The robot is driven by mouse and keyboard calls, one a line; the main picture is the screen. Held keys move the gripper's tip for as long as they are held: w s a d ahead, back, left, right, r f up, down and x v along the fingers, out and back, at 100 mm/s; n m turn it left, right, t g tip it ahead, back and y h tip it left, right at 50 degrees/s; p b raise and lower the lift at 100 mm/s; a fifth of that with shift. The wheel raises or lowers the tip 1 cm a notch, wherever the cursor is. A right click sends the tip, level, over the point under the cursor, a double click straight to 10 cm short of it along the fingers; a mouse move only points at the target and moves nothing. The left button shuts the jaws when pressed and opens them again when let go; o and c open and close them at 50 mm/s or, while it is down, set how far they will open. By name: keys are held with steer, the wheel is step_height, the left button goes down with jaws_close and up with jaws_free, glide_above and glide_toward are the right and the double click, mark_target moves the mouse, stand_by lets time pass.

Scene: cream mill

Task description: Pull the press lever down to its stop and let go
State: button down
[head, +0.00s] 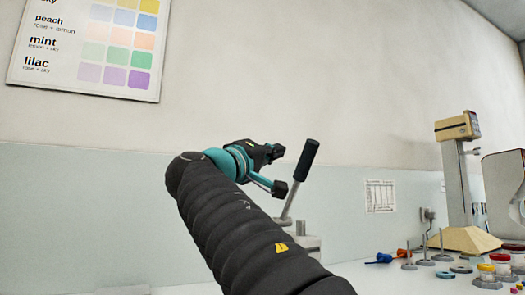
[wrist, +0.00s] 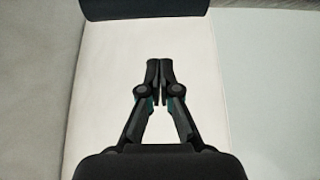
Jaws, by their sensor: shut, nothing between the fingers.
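The press lever (head: 308,157) stands up in the head view, tilted to the right. It has a black grip on a grey rod, and its pale base (head: 304,243) is partly hidden behind my arm. My gripper (head: 277,151) is just left of the black grip in the picture, at about the same height, with a visible gap between them. In the wrist view my gripper (wrist: 159,68) has its two fingers together with nothing between them. I cannot make out the lever for certain in the wrist view.
A cream machine on a stand (head: 458,180) is at the right of the white bench. Grey pegs (head: 425,251), a blue and orange tool (head: 386,257) and jars (head: 486,273) lie near it. A colour chart (head: 90,45) hangs on the wall. A dark shape (wrist: 145,9) crosses the wrist view's top.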

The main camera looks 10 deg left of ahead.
mark_target(297, 183)
steer(key=shift+s+d+f+b, duration=0.1)
steer(key=shift+d+f+b, duration=0.3)
steer(key=shift+d, duration=0.5)
steer(key=shift+s+d+f+b, duration=0.1)
steer(key=shift+d+f+b, duration=0.3)
steer(key=shift+d, duration=0.5)
steer(key=shift+f, duration=0.2)
